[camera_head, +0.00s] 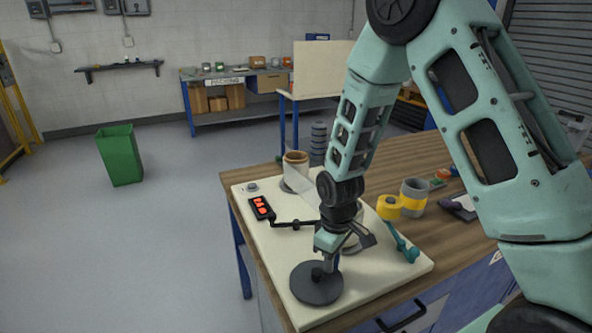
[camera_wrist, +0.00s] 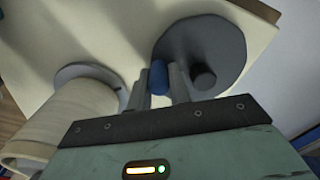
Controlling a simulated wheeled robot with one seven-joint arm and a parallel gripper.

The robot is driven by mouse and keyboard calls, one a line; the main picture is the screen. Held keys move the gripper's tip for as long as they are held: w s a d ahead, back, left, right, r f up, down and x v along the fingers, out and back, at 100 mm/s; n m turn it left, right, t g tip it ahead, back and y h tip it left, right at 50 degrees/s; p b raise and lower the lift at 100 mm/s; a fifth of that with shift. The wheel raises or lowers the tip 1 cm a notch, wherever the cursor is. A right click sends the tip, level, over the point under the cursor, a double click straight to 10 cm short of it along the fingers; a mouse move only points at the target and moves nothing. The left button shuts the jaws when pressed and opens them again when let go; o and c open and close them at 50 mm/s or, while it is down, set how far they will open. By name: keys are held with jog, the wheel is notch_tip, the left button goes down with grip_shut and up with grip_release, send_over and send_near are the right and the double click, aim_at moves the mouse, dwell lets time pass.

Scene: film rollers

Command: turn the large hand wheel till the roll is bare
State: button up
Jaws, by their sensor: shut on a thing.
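The large hand wheel (camera_head: 312,293) is a dark grey disc at the board's near end, with a dark post near its middle. It also shows in the wrist view (camera_wrist: 215,38). My gripper (camera_head: 335,250) is above the wheel's edge, shut on a blue handle (camera_wrist: 158,77) that stands at the rim. A cream roll (camera_wrist: 50,120) with a grey flange (camera_wrist: 88,75) stands beside the wheel; my gripper mostly hides it in the head view. A brown and white roll (camera_head: 296,165) stands at the board's far end. A pale, see-through film runs between the rolls.
The cream board (camera_head: 385,280) lies on a wooden bench. A yellow tape roll (camera_head: 389,207) and a grey and yellow cup (camera_head: 413,198) stand to the right. A green bin (camera_head: 119,155) stands on the floor.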

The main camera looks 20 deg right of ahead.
aim_at(308, 260)
jog(key=shift+w, duration=0.1)
jog(key=shift+w+a, duration=0.25)
jog(key=shift+w, duration=0.25)
jog(key=shift+w+a, duration=0.2)
jog(key=shift+w, duration=0.25)
jog(key=shift+a, duration=0.1)
jog(key=shift+w+a+p, duration=0.35)
jog(key=shift+w+a, duration=0.05)
jog(key=shift+w, duration=0.05)
jog(key=shift+w+a, duration=0.2)
jog(key=shift+a, duration=0.05)
grip_shut()
jog(key=shift+w+a, duration=0.7)
jog(key=shift+a, duration=0.1)
